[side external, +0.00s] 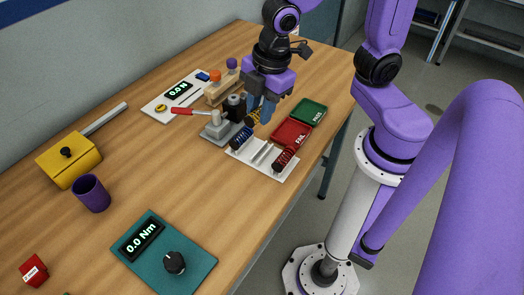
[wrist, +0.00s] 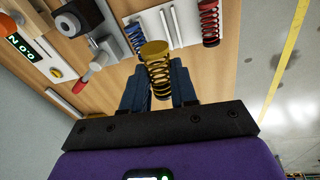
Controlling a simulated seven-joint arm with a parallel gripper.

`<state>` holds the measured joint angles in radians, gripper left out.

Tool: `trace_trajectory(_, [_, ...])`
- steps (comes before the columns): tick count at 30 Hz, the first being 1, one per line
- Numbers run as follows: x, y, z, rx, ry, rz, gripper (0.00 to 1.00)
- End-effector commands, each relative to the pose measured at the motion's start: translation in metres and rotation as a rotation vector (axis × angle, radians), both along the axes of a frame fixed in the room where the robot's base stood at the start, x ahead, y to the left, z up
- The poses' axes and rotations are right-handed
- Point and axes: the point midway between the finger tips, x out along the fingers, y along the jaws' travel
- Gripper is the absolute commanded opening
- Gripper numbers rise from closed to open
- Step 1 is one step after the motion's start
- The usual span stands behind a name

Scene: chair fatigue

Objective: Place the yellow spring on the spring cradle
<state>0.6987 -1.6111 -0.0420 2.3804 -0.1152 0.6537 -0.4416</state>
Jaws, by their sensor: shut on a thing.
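The yellow spring (side external: 252,117) is held between the blue fingers of my gripper (side external: 262,108). In the wrist view the yellow spring (wrist: 156,72) stands out past the fingertips of my gripper (wrist: 158,86), its coils and round end visible. The white spring cradle (side external: 262,154) lies on the table below and in front of my gripper in the side view. A blue spring (side external: 240,138) sits at its left and a red spring (side external: 284,161) at its right, with bare grooves between. The cradle (wrist: 168,28) also shows beyond the spring in the wrist view.
A grey fixture with a red-handled lever (side external: 190,111) stands close left of my gripper. A red tray (side external: 291,134) and a green tray (side external: 309,111) lie to the right. A wooden rack (side external: 222,93) is behind. The front left table has a purple cup (side external: 91,193) and a teal meter (side external: 164,250).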

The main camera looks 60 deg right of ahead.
Motion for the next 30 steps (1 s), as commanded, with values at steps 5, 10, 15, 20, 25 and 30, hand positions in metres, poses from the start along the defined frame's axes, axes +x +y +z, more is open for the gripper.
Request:
trace_trajectory(5, [-0.008,0.003,0.001,0.001,-0.004,0.068,0.0])
trace_trajectory(10, [-0.008,0.002,0.001,0.001,-0.004,0.07,0.0])
trace_trajectory(15, [-0.008,0.002,-0.002,-0.001,-0.003,0.069,0.0])
trace_trajectory(20, [-0.009,0.001,-0.023,-0.006,0.001,0.066,0.0])
trace_trajectory(25, [-0.009,0.001,-0.046,-0.005,0.0,0.066,0.0])
trace_trajectory(30, [-0.008,0.002,-0.057,-0.001,-0.002,0.067,0.0])
